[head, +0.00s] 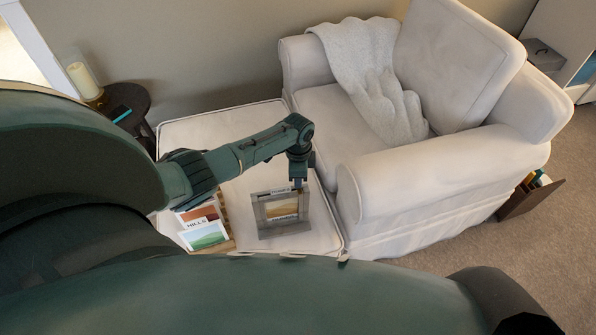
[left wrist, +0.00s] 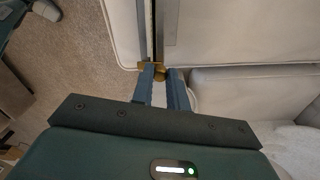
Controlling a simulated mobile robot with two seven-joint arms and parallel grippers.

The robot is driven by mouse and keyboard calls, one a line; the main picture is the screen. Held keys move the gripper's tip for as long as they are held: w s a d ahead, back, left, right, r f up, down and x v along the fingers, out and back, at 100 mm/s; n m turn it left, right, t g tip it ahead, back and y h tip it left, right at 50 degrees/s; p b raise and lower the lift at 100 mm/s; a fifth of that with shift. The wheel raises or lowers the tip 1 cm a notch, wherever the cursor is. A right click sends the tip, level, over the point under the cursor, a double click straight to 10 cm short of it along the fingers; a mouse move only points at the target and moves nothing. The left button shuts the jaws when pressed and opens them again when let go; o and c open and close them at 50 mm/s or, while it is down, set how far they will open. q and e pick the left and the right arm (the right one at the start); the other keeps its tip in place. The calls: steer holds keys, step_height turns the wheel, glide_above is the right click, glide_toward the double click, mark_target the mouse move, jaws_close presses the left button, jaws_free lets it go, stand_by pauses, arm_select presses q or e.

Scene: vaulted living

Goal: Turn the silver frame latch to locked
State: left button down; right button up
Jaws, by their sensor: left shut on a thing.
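The silver frame (head: 262,222) stands on the pale upholstered ottoman, with a landscape picture in it. My left gripper (head: 298,184) reaches down to the frame's top edge. In the left wrist view, the frame's edge (left wrist: 149,30) runs up from between the fingers of the left gripper (left wrist: 166,76). A small brass-coloured latch (left wrist: 152,66) sits at the fingertips, and the gripper is shut on it. The fingers partly hide the latch, and I cannot tell which way it is turned. My right gripper is not in view.
Picture cards or books (head: 205,236) lie left of the frame on the ottoman (head: 222,122). A cream armchair (head: 440,170) with a grey throw stands close on the right. A dark round side table (head: 134,97) with a candle (head: 82,80) is at the back left.

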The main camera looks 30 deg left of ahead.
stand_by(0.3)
arm_select(q)
steer(key=c, duration=1.4)
jaws_free()
steer(key=shift+o, duration=0.2)
step_height(320, 180, up, 13)
steer(key=p, duration=0.2)
steer(key=shift+r, duration=0.1)
